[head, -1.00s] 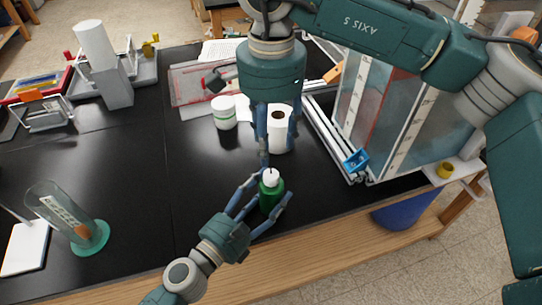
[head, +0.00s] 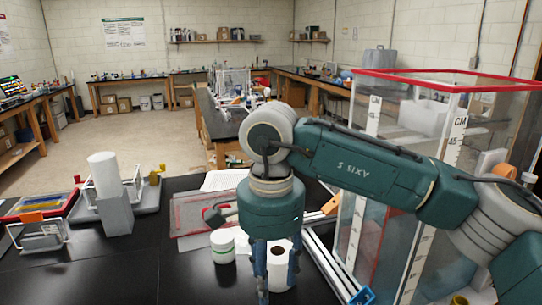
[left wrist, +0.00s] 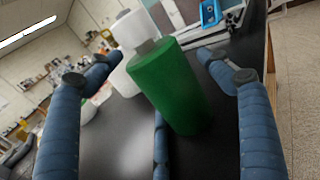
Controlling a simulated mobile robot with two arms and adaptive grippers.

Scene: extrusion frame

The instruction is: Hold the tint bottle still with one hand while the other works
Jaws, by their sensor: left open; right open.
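The green tint bottle (left wrist: 172,85) stands on the black bench in the left wrist view, tilted in that picture. My left gripper (left wrist: 156,60) has its blue fingers spread on both sides of the bottle, with dark bench showing between bottle and fingers. The bottle and left gripper are out of the head view now. My right gripper (head: 277,278) points down at the bottom of the head view.
A white tub (head: 223,246) stands left of my right gripper. A tall clear tank with a red rim (head: 440,84) stands at the right. A grey block with a white cylinder (head: 105,175) and a tray are at the left. Bare bench lies between.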

